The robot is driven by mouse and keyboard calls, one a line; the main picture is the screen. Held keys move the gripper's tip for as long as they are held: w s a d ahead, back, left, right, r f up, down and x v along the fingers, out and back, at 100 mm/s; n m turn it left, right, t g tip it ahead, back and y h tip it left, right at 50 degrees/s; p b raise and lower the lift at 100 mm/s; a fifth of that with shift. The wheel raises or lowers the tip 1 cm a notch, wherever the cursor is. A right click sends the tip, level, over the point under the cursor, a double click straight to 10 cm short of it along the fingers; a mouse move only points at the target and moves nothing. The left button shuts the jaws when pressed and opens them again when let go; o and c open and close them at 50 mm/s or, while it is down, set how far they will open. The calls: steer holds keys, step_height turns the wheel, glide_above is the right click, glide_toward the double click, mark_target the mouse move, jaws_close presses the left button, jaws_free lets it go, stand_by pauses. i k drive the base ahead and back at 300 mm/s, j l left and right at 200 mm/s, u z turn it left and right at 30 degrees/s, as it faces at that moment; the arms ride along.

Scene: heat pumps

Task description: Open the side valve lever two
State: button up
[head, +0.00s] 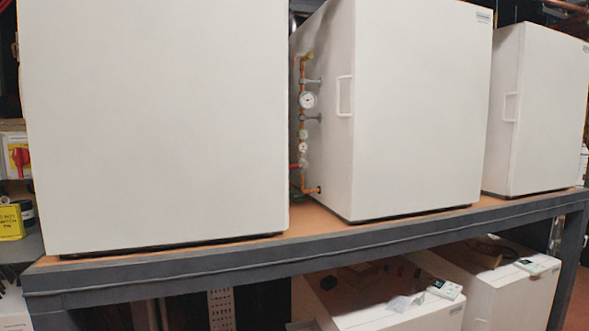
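A copper pipe (303,80) runs down the left side of the middle white heat pump (420,110). It carries a round white gauge (308,100) and smaller round fittings (303,140) below it. A small red lever (294,166) shows near the pipe's lower end, beside the gap between two heat pumps. It is too small to tell its exact position, and I cannot tell which lever is number two. My gripper is not in view.
The heat pumps stand on a shelf with a dark grey front beam (330,248). A large white unit (155,120) fills the left and borders the narrow gap. Another unit (540,110) stands right. More white units (385,310) sit below, with small items on top.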

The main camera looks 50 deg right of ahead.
mark_target(304, 164)
steer(key=j+z, duration=0.1)
steer(key=z, duration=0.25)
steer(key=k+j+z, duration=0.1)
steer(key=z, duration=0.25)
steer(key=j+z, duration=0.1)
steer(key=z, duration=0.25)
steer(key=k, duration=0.05)
